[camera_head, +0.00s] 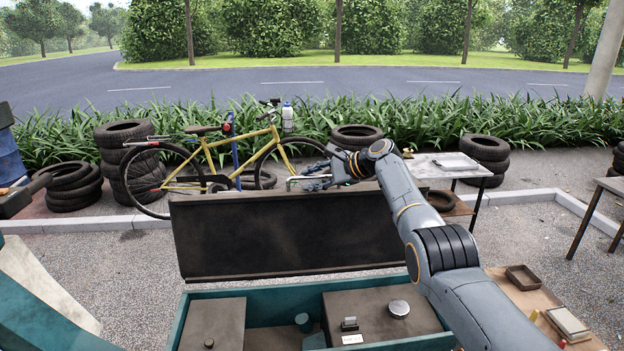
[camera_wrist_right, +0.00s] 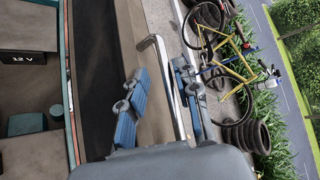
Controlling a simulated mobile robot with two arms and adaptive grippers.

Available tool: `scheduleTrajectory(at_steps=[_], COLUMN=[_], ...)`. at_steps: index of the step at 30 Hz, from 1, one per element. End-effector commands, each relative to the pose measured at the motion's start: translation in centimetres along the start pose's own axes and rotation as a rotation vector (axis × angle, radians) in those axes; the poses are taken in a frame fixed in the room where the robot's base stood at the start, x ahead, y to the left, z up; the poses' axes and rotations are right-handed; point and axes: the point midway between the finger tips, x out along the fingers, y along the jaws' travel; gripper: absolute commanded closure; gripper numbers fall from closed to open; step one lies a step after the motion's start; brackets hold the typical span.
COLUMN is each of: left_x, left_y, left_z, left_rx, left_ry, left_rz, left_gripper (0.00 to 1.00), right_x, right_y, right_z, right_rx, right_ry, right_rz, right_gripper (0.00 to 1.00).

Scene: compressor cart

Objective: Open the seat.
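The seat (camera_head: 285,235) is a dark brown hinged lid on the teal cart box (camera_head: 255,293). It stands raised, nearly upright, so the box below is open to view. A bent metal handle (camera_wrist_right: 170,85) is at the seat's free edge; its end also shows in the head view (camera_head: 296,180). My right gripper (camera_head: 318,178) is at the top edge of the raised seat. In the right wrist view its blue-padded fingers (camera_wrist_right: 160,100) are apart, one on each side of the handle, with a visible gap. My left gripper is not in view.
Inside the box are a brown battery-like block (camera_head: 365,312) and a small teal cylinder (camera_head: 303,320). A yellow bicycle (camera_head: 215,155) and stacked tyres (camera_head: 125,160) stand behind. A white-topped table (camera_head: 430,168) is behind my right arm. A wooden bench (camera_head: 545,305) is at the lower right.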

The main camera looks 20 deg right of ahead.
Motion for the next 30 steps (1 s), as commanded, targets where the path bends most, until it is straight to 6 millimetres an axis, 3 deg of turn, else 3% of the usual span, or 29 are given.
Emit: scheduleTrajectory(at_steps=[14, 20, 30], left_x=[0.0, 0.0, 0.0], left_y=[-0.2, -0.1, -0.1], left_z=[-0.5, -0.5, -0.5], left_rx=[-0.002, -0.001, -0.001], left_ry=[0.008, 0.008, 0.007], left_rz=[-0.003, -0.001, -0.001], left_gripper=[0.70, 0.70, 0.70], right_x=[-1.0, -3.3, -10.0], right_y=[-0.1, 0.1, 0.0], right_z=[-0.2, -0.2, -0.1], right_rx=[-0.001, -0.004, -0.003], right_ry=[0.002, 0.005, 0.003], right_rz=[-0.004, -0.002, -0.001], right_gripper=[0.66, 0.66, 0.66])
